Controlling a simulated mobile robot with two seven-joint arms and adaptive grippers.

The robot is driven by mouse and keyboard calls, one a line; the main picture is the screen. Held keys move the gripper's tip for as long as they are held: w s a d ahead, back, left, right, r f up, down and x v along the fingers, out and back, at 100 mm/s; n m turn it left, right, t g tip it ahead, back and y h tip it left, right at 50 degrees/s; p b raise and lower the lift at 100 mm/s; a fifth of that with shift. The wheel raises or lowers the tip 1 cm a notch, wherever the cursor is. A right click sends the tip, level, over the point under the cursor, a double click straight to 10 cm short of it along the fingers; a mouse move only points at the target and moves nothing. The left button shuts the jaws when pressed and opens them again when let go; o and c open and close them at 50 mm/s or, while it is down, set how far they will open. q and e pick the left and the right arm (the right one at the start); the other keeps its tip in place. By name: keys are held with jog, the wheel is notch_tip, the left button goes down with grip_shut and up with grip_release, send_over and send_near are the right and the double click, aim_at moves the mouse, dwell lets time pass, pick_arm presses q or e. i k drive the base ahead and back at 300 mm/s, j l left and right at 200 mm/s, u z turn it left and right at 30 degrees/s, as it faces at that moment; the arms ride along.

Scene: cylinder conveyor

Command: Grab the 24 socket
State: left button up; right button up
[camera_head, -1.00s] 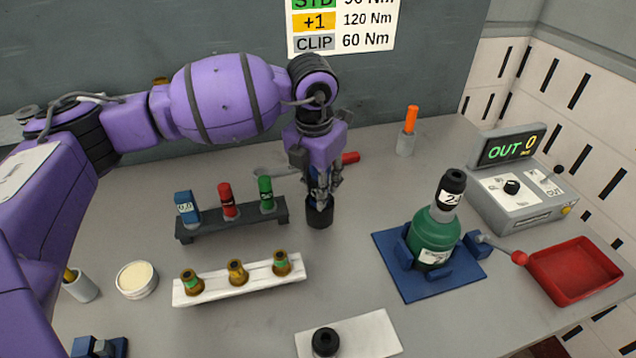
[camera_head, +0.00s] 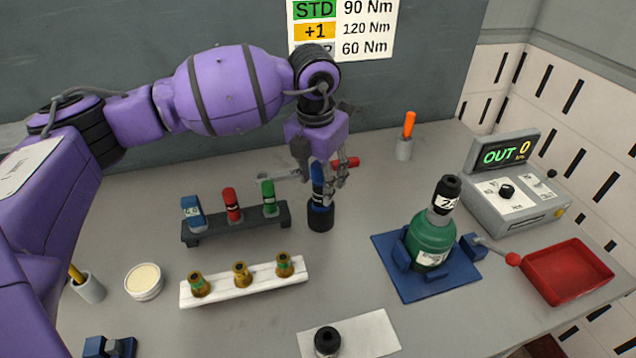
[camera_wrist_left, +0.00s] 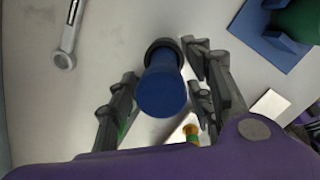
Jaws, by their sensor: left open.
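A black socket (camera_head: 447,193) with a white label sits on top of the green bottle-shaped part (camera_head: 431,241). Its label starts with a 2; the second digit is unclear. A second black socket (camera_head: 327,341) stands on the white sheet at the front, with no readable number. My left gripper (camera_head: 330,184) is open, well left of the green part. Its fingers are around the top of an upright blue piece (camera_head: 318,186) with a black base (camera_head: 320,217). In the wrist view the blue piece (camera_wrist_left: 162,92) lies between the spread fingers, with gaps beside it.
A dark rack (camera_head: 237,227) with blue, red and green pieces is left of the gripper. A white rack (camera_head: 244,285) with brass fittings lies in front. A red-handled tool (camera_head: 345,162) lies behind. The blue fixture (camera_head: 451,279), control box (camera_head: 521,197) and red tray (camera_head: 568,274) are right.

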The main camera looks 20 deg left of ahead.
aim_at(447, 195)
jog(key=k, duration=1.5)
